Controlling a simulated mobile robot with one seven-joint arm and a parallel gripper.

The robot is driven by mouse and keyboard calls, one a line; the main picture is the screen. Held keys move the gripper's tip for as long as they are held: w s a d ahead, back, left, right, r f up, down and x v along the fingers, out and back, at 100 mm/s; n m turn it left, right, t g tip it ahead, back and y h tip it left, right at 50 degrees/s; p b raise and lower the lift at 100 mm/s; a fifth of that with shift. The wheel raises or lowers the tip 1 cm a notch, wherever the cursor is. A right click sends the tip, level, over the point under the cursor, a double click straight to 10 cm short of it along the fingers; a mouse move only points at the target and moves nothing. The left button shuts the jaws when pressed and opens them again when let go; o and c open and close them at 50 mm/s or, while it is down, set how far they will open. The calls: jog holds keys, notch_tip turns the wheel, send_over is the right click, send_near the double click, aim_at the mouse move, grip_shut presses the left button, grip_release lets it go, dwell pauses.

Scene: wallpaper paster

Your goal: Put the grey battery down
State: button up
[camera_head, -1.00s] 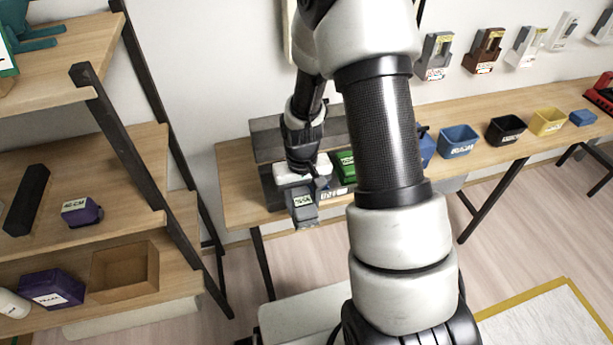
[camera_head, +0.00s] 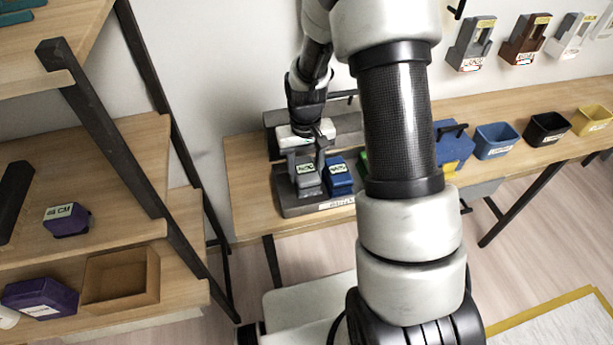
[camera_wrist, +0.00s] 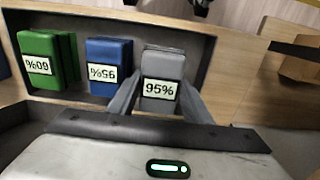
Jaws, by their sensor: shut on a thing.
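The grey battery (camera_head: 307,182) has a white label; in the wrist view (camera_wrist: 162,68) the label reads 95%. My gripper (camera_head: 306,158) is shut on it, with one finger on each side in the wrist view (camera_wrist: 160,88). The battery is at the left end of the dark charging tray (camera_head: 300,209), next to a blue battery (camera_head: 339,178). It appears upright and in line with the other batteries. I cannot tell whether it rests fully on the tray's floor, as the gripper hides part of it.
A green battery (camera_wrist: 42,58) stands in the tray beyond the blue one. A blue item (camera_head: 455,145) and blue, black and yellow bins (camera_head: 497,141) line the wooden table to the right. A shelf (camera_head: 130,160) stands at the left. My arm hides part of the table.

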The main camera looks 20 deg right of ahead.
aim_at(305, 177)
jog(key=shift+w+f, duration=0.1)
jog(key=shift+f, duration=1.2)
jog(key=shift+f, duration=0.2)
jog(key=o, duration=1.5)
jog(key=shift+o, duration=0.2)
